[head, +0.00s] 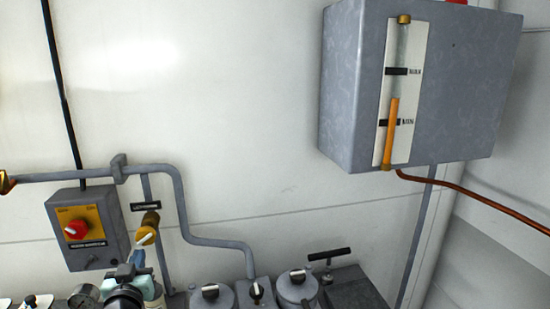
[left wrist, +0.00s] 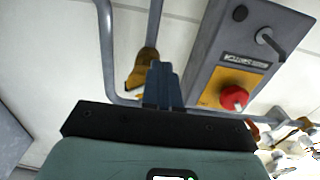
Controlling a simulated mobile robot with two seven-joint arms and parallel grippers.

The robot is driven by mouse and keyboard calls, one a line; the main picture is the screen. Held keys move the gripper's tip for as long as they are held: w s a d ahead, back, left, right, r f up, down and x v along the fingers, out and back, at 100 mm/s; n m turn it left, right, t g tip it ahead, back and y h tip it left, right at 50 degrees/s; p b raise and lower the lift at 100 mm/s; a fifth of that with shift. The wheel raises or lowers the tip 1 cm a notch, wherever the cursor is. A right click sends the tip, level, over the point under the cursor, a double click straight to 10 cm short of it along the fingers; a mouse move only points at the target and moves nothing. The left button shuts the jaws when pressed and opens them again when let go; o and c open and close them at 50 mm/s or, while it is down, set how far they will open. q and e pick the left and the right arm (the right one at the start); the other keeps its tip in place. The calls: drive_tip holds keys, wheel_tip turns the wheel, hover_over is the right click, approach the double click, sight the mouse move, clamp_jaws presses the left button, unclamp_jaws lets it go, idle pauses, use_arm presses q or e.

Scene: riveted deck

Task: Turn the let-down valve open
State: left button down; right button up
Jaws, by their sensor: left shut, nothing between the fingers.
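The let-down valve (head: 149,226) is a brass-yellow fitting on a grey vertical pipe, below a small black label (head: 145,206) at the lower left of the head view. In the left wrist view the valve (left wrist: 138,76) shows just beyond my fingertips, partly hidden behind them. My left gripper (head: 138,257) is right below the valve in the head view, its fingers pointing up at it. In the left wrist view the dark blue fingers of my left gripper (left wrist: 162,72) are together with nothing between them. I cannot tell whether they touch the valve. My right gripper is not in view.
A grey switch box (head: 105,251) with a red knob (head: 76,229) stands close left of the valve. A grey pipe (head: 205,241) bends down on its right. Grey canisters (head: 212,299) and a black T-handle (head: 329,254) are lower right. A tank (head: 450,80) with a level gauge hangs upper right.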

use_arm(q)
drive_tip(key=shift+w+a+r, duration=0.1)
drive_tip(key=shift+r, duration=0.45)
drive_tip(key=shift+d+f, duration=0.1)
drive_tip(key=shift+d, duration=0.25)
drive_tip(key=d, duration=0.2)
drive_tip(key=shift+w+d+p, duration=0.35)
drive_tip(key=shift+d, duration=0.05)
idle(0.6)
drive_tip(key=shift+f, duration=0.1)
idle(0.5)
drive_tip(key=shift+f+b+v, duration=0.2)
drive_tip(key=shift+b+v, duration=0.2)
drive_tip(key=shift+v, duration=0.45)
drive_tip(key=shift+f+b+v, duration=0.2)
drive_tip(key=shift+b+v, duration=0.25)
drive_tip(key=shift+v, duration=0.4)
drive_tip(key=shift+f+b+v, duration=0.2)
drive_tip(key=shift+b+v, duration=0.2)
drive_tip(key=shift+v, duration=0.45)
